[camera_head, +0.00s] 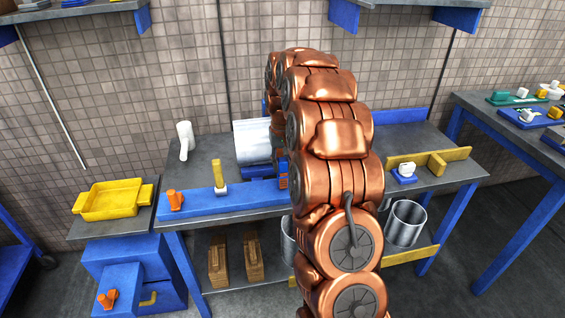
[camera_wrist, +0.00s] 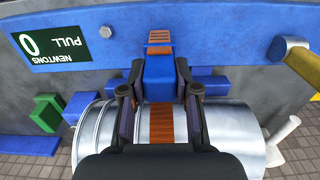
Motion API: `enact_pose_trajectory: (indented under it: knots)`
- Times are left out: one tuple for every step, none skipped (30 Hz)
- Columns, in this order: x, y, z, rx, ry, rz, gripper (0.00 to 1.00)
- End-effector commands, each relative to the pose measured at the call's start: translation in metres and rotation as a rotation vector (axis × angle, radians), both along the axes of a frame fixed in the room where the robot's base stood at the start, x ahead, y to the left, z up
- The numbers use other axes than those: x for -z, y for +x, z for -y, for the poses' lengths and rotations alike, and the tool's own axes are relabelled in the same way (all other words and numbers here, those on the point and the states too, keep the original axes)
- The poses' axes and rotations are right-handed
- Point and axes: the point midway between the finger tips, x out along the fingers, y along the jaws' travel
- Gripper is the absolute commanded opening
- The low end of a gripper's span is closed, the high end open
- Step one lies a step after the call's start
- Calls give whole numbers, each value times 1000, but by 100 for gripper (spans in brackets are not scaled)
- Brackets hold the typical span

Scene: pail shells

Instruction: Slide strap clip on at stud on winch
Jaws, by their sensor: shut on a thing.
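A blue clip (camera_wrist: 159,78) sits between the two dark fingers of my gripper (camera_wrist: 157,90), which is shut on it. An orange-brown strap (camera_wrist: 161,124) runs from the clip over a shiny metal drum (camera_wrist: 222,130). A ribbed orange piece (camera_wrist: 159,42) shows beyond the clip, against the long blue winch body (camera_wrist: 215,32); I cannot tell whether they touch. The stud is not clearly seen. In the head view, the drum (camera_head: 252,142) and winch body (camera_head: 205,202) are on the bench; my copper-coloured arm hides the gripper.
A yellow lever (camera_head: 217,175) and an orange part (camera_head: 175,200) stand on the winch. A white cylinder (camera_head: 185,138) stands at the back of the bench. A yellow tray (camera_head: 112,199) is at left. A white-topped blue piece (camera_head: 404,172) is right of my arm.

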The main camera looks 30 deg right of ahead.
Motion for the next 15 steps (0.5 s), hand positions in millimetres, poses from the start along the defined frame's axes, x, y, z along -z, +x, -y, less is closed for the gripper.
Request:
enact_pose_trajectory:
  knots:
    - [1, 0, 0, 0, 0, 0, 0]
    - [2, 0, 0, 0, 0, 0, 0]
    - [3, 0, 0, 0, 0, 0, 0]
    - [3, 0, 0, 0, 0, 0, 0]
    - [4, 0, 0, 0, 0, 0, 0]
    - [5, 0, 0, 0, 0, 0, 0]
    - [5, 0, 0, 0, 0, 0, 0]
    - [6, 0, 0, 0, 0, 0, 0]
    - [7, 0, 0, 0, 0, 0, 0]
    - [7, 0, 0, 0, 0, 0, 0]
    - [8, 0, 0, 0, 0, 0, 0]
    - [8, 0, 0, 0, 0, 0, 34]
    - [7, 0, 0, 0, 0, 0, 37]
    - [7, 0, 0, 0, 0, 0, 40]
    - [7, 0, 0, 0, 0, 0, 44]
